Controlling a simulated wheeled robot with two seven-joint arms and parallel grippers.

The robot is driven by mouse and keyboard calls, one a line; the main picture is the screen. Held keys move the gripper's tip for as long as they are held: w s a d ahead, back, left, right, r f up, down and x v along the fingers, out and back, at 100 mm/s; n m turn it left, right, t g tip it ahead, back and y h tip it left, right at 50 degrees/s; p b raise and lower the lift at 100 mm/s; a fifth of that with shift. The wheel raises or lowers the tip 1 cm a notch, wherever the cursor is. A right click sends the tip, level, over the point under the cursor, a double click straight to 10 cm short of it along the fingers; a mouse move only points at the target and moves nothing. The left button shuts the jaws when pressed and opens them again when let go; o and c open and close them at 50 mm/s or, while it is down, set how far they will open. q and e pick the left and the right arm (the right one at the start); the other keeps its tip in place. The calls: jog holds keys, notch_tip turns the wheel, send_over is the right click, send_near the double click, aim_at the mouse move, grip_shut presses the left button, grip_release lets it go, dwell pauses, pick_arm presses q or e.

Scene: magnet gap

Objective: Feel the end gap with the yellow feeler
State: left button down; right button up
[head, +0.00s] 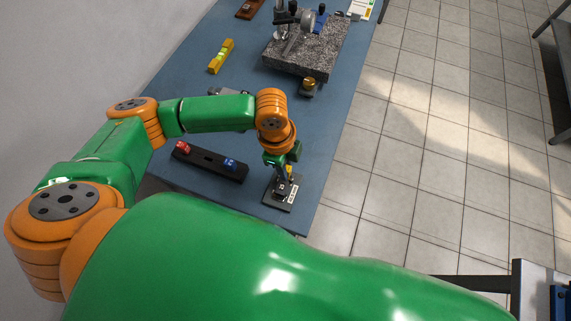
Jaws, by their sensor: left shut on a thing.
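My left gripper (285,176) points down over a small dark stand (273,203) with a pale label, near the right edge of the blue bench. It is shut on a small yellow piece (291,169), which looks like the yellow feeler; the fingers hide most of it. I cannot tell whether it touches the stand. Left of the stand lies a black rail (208,160) with a red block (182,147) at its left end and a blue block (230,164) near its right end. My right gripper is not in view.
A yellow level (221,56) lies on the blue bench (240,80) at the back left. A speckled granite block (318,52) carries a metal instrument. A brass-topped item (309,87) stands before it. A grey object behind my left forearm is partly hidden. Tiled floor lies right.

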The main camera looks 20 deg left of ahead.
pick_arm(q)
jog(key=shift+r+p, duration=1.85)
jog(key=shift+p, duration=0.05)
jog(key=shift+f, duration=0.1)
